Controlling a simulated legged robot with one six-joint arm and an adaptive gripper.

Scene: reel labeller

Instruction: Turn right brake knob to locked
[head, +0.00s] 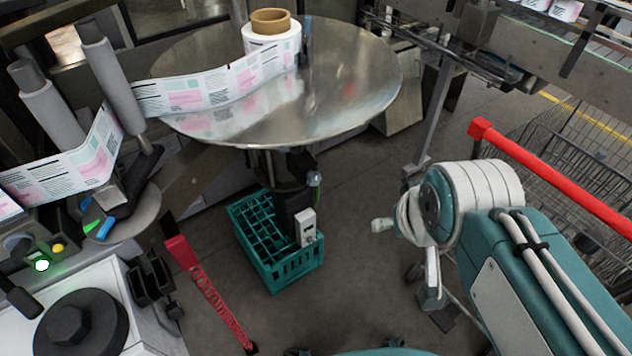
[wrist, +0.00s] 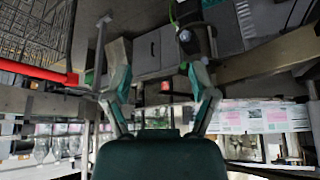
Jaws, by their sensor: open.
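I cannot tell for sure which part is the right brake knob. A large black round knob with a raised hexagonal middle (head: 80,322) sits on the white machine top at the lower left in the head view. A smaller dark knob (head: 17,246) is on the panel above it. Neither shows a readable locked mark. My gripper (wrist: 163,78) is open and empty in the wrist view, its two teal-and-grey fingers apart. In the head view my arm is at the right, far from both knobs, and the fingers are not clear there.
A round steel reel table (head: 350,85) carries a label roll (head: 271,45), its web running left past grey rollers (head: 108,75). A teal crate (head: 285,270) stands below. A red bar (head: 555,180) and wire cart (head: 590,150) are at the right. Open floor lies between crate and arm.

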